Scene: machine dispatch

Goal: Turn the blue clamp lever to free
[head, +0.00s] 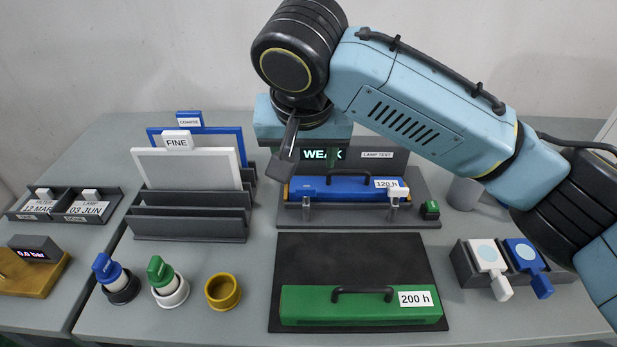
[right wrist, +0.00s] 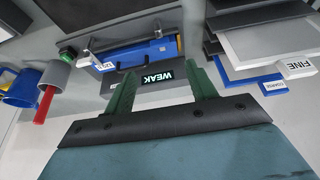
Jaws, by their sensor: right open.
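The blue lamp unit (head: 345,187) with a dark handle and a "120 h" label sits in a grey test stand (head: 358,216). Small clamp-like posts stand at its front, a left one (head: 306,209) and a right one with a pale top (head: 395,200). The unit also shows in the right wrist view (right wrist: 132,55). My right gripper (head: 305,162) is open and empty, above the back of the stand near the "WEAK" display. Its fingers show apart in the right wrist view (right wrist: 160,70). My left gripper is not in view.
A green "200 h" unit (head: 350,305) lies on a black mat (head: 350,255) in front. A rack (head: 190,222) holds FINE and COARSE panels at left. Blue-capped (head: 106,267) and green-capped (head: 160,270) pieces stand front left. A grey cup (head: 464,192) is at right.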

